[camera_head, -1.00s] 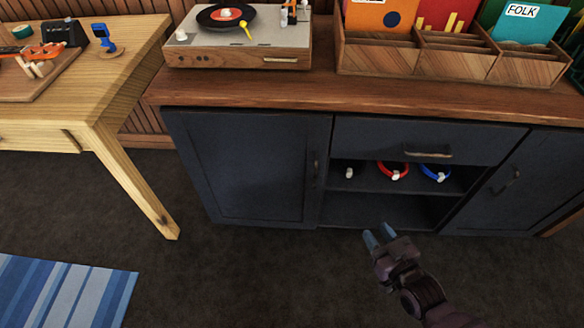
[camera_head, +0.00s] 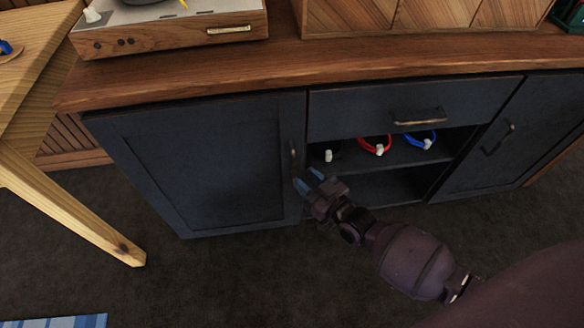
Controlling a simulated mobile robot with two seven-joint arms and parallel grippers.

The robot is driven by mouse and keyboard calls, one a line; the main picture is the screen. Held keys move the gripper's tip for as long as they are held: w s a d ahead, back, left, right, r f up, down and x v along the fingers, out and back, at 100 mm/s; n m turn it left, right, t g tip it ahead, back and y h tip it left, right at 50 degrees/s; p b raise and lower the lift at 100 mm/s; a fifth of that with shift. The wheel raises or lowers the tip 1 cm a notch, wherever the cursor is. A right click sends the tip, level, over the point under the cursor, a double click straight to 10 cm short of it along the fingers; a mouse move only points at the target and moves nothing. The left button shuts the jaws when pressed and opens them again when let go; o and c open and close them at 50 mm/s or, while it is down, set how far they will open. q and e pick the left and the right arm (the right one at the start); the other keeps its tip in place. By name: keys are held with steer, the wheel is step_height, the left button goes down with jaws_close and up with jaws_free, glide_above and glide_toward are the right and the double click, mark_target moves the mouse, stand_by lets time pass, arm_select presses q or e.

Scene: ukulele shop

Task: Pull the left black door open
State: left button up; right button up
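The left black door (camera_head: 205,165) of the cabinet looks closed, flush with the cabinet front. Its small vertical handle (camera_head: 293,154) is near the door's right edge. My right gripper (camera_head: 309,180) is just below and slightly right of this handle, its two bluish fingertips pointing up and left toward it. The fingers are apart with a gap between them, and nothing shows in the gap. I cannot tell whether a fingertip touches the door. My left gripper is not in view.
The open shelf (camera_head: 400,152) right of the door holds a red ring (camera_head: 374,146) and a blue ring (camera_head: 421,140). A drawer (camera_head: 350,112) is above it, and the right black door (camera_head: 515,140) is closed. A wooden table leg (camera_head: 75,215) stands at left. The floor before the door is clear.

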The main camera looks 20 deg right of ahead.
mark_target(295, 171)
steer(key=shift+b+x, duration=0.45)
steer(key=shift+x, duration=2)
jaws_close()
